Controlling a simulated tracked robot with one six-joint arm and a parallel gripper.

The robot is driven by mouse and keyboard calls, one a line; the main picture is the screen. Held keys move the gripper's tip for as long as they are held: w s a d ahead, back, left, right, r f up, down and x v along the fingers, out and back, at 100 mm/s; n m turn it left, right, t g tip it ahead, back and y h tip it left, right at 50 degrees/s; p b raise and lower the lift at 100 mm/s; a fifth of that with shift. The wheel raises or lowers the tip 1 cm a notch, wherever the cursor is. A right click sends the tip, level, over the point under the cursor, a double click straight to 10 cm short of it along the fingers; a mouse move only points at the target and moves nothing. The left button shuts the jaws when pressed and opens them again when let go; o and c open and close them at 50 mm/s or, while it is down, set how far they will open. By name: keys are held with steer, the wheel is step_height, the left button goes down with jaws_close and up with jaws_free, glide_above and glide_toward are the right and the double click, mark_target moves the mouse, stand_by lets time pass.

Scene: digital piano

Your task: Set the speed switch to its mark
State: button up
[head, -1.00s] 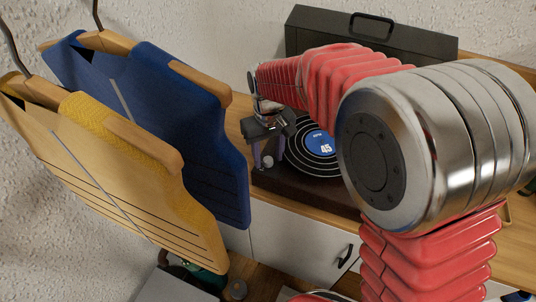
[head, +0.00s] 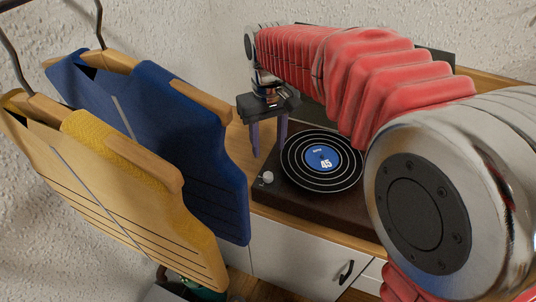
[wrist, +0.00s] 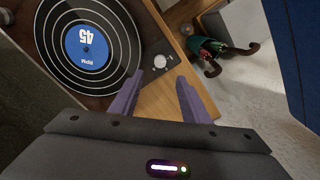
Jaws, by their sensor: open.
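The turntable (head: 318,203) is a dark brown box with a black record and a blue label reading 45. A pale round knob (head: 267,177) stands at its left front corner; I take it for the speed switch. It also shows in the wrist view (wrist: 160,62), with small light marks beside it. The knob's pointer is too small to read. My gripper (head: 268,150) is open and empty, its two purple fingers pointing down, above and apart from the knob. In the wrist view the knob lies just beyond and between the fingertips (wrist: 159,79).
A blue garment (head: 170,130) and a yellow garment (head: 110,190) hang on wooden hangers close on the left. A dark case (head: 435,58) stands behind the turntable. The wooden top (head: 238,150) is bare left of the turntable. White cabinet fronts (head: 300,262) are below.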

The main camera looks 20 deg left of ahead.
step_height(320, 180, up, 2)
steer(key=shift+r, duration=0.2)
steer(key=shift+w, duration=0.1)
stand_by(0.4)
